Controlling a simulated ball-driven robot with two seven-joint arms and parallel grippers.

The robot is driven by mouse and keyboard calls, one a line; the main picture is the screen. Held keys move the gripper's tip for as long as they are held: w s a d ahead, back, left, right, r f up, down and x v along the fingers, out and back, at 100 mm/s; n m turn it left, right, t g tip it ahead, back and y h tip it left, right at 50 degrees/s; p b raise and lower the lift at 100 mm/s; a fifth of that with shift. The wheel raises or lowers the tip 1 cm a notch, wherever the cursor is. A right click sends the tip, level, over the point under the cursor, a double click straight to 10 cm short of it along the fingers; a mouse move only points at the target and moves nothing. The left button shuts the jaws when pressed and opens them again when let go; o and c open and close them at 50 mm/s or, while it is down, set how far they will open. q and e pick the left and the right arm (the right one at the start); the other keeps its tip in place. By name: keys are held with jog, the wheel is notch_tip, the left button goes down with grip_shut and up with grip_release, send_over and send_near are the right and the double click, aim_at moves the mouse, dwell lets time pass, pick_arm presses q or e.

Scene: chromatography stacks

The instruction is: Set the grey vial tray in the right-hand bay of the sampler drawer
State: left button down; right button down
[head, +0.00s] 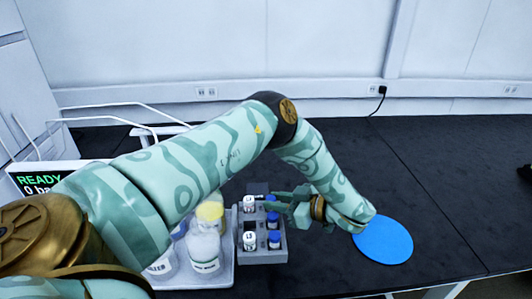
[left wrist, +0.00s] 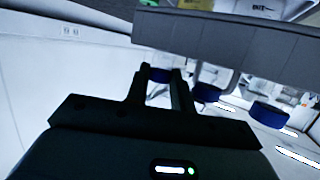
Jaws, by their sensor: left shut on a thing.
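The grey vial tray (head: 262,257) is right of the bottles in the head view, with white-capped and blue-capped vials in it. My left gripper (head: 279,206) reaches in from the right and is shut at the tray's far right side. The left wrist view shows the gripper fingers (left wrist: 162,83) close beside the grey tray wall (left wrist: 225,38), with blue caps near them; the exact grip point is hard to see. I cannot make out the sampler drawer or its right-hand bay. My right gripper is not identifiable.
Capped bottles (head: 204,250) stand on a pale tray (head: 225,277) just left of the vial tray. A READY screen (head: 42,178) is at the left, partly behind my arm. A blue disc (head: 385,241) lies right.

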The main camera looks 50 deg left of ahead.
pick_arm(q)
notch_tip(320, 180, down, 9)
jog(key=b, duration=0.3)
jog(key=shift+f, duration=0.2)
jog(key=c, duration=1.2)
grip_release()
jog(key=shift+b, duration=0.3)
